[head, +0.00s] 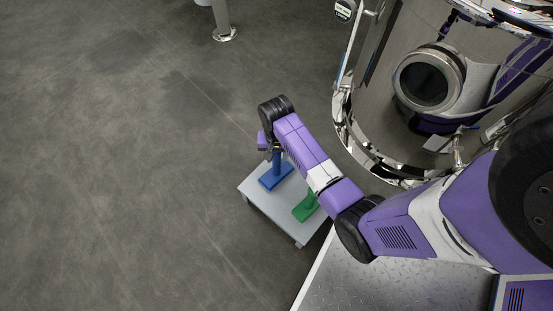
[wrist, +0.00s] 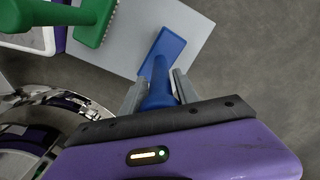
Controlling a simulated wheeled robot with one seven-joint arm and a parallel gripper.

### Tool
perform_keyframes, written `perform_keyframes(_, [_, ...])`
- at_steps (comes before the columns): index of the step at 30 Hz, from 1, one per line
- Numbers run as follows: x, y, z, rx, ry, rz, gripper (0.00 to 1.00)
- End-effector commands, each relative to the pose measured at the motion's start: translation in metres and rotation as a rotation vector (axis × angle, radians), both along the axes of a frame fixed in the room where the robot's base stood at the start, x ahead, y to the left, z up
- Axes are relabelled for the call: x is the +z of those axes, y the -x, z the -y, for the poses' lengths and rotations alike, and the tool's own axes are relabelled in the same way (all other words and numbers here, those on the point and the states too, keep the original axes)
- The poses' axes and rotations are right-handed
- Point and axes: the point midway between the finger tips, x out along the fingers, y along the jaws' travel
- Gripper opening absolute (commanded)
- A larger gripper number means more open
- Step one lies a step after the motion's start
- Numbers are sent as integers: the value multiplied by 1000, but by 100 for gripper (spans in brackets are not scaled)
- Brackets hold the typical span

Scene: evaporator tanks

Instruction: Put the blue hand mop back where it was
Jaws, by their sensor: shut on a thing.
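The blue hand mop (head: 277,174) has a flat rectangular head and an upright handle. In the head view its head appears at the surface of a small grey table (head: 250,190); I cannot tell whether it touches. My gripper (head: 272,152) is above it, partly hidden by my own arm. In the wrist view the blue mop (wrist: 163,60) runs up between the two grey fingers of my gripper (wrist: 155,90), which are shut on its handle. The grey tabletop (wrist: 120,45) lies behind it.
A green hand tool (head: 306,207) stands on the same table, right of the mop; it also shows in the wrist view (wrist: 92,22). A shiny steel tank (head: 385,130) rises to the right. A metal tread-plate platform (head: 385,285) is near the front. The floor to the left is clear.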

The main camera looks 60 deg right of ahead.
Motion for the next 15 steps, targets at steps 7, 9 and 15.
perform_keyframes(7, [-12,-1,0,0,0,1,0])
perform_keyframes(9, [-12,-1,0,0,0,1,0])
perform_keyframes(15, [-15,0,0,0,0,1,43])
